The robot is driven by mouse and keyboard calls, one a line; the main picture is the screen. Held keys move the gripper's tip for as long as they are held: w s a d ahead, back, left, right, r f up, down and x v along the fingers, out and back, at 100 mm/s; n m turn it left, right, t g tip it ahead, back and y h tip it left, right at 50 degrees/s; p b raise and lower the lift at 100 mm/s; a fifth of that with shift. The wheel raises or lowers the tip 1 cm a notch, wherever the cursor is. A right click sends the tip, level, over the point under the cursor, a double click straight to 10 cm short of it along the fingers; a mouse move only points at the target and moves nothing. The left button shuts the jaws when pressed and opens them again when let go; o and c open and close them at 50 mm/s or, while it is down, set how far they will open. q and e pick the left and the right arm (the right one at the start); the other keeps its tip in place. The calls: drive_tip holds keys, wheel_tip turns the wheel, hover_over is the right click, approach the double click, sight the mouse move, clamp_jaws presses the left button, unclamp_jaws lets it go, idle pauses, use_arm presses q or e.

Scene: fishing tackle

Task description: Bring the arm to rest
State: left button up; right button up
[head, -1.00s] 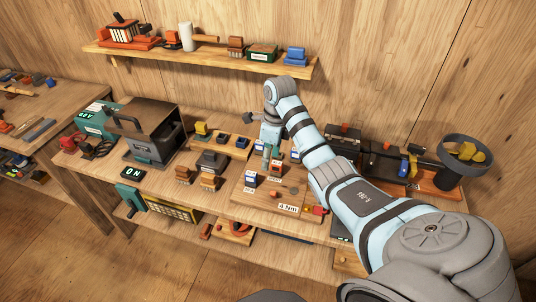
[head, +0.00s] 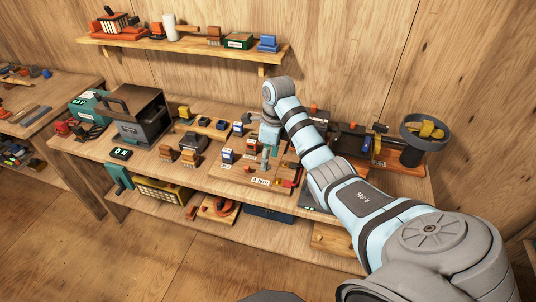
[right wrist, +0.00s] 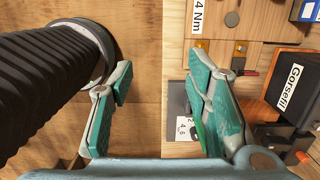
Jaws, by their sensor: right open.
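My right arm (head: 370,200) reaches in from the right over the front of the workbench (head: 135,183) in the head view. Its gripper (head: 265,160) points down near the wooden board with the "4 Nm" label (head: 260,182). In the right wrist view the gripper (right wrist: 160,110) is open, with its two green-padded fingers wide apart. Nothing is between the pads; wooden surfaces show behind them. The label also shows in the right wrist view (right wrist: 198,17), beyond the right finger. My left gripper is not in view.
In the head view, a dark machine (head: 140,118) stands left, a grey bowl (head: 425,128) right, and a wall shelf (head: 190,48) behind. Open floor (head: 190,255) lies in front.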

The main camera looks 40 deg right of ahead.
drive_tip(key=a+f+m+t+y+b, duration=0.1)
drive_tip(key=a+f+m+t+y, duration=0.35)
drive_tip(key=a+f, duration=0.45)
drive_tip(key=a+f+m+t+y+b, duration=0.25)
drive_tip(key=a+f+m+y, duration=0.35)
drive_tip(key=a, duration=0.5)
drive_tip(key=s+d+f+m+t+h, duration=0.1)
drive_tip(key=s+d+f+m+h, duration=0.5)
drive_tip(key=f+m, duration=0.45)
drive_tip(key=s+d+f+m+t+h, duration=0.1)
drive_tip(key=s+d+f+m+h, duration=0.3)
drive_tip(key=s+f+m, duration=0.55)
drive_tip(key=s+f+m+g+h, duration=0.1)
drive_tip(key=s+f+m+g, duration=0.3)
drive_tip(key=s, duration=1)
drive_tip(key=s+f+m+g+h+b, duration=0.1)
drive_tip(key=s+f+m+g, duration=0.4)
drive_tip(key=s, duration=0.9)
wheel_tip(320, 180, down, 4)
drive_tip(key=m, duration=0.3)
drive_tip(key=shift+s+a, duration=0.25)
drive_tip(key=shift+s, duration=0.15)
drive_tip(key=shift+w, duration=0.15)
